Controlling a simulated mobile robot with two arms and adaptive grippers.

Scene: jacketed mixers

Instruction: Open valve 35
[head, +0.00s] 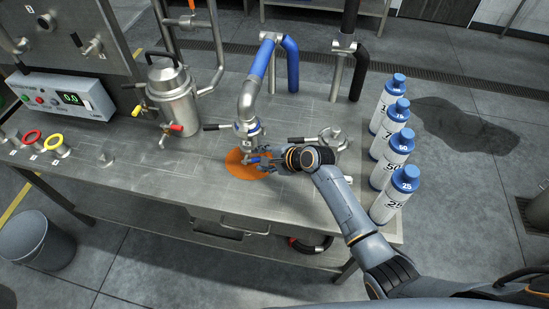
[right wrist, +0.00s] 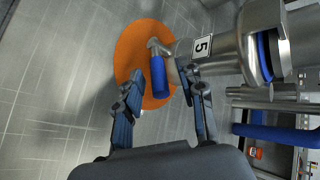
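A small valve with a blue handle (right wrist: 158,77) sits at the low end of a steel pipe fitting, and a white label (right wrist: 202,47) next to it shows a 5; I cannot read 35 on it. In the head view the fitting (head: 247,128) hangs under a blue-sleeved pipe, above an orange round patch (head: 236,166) on the steel table. My right gripper (head: 268,163) is at the valve. In the right wrist view my right gripper (right wrist: 163,100) is open, with the handle ahead and between its fingertips. I cannot tell any contact. My left gripper is not in view.
The steel table (head: 190,182) is clear left of the patch. A steel vessel (head: 176,98) with a red-handled valve stands at left. A clamp-like fitting (head: 333,138) lies behind my right arm. Several numbered blue-capped bottles (head: 392,155) line the right edge.

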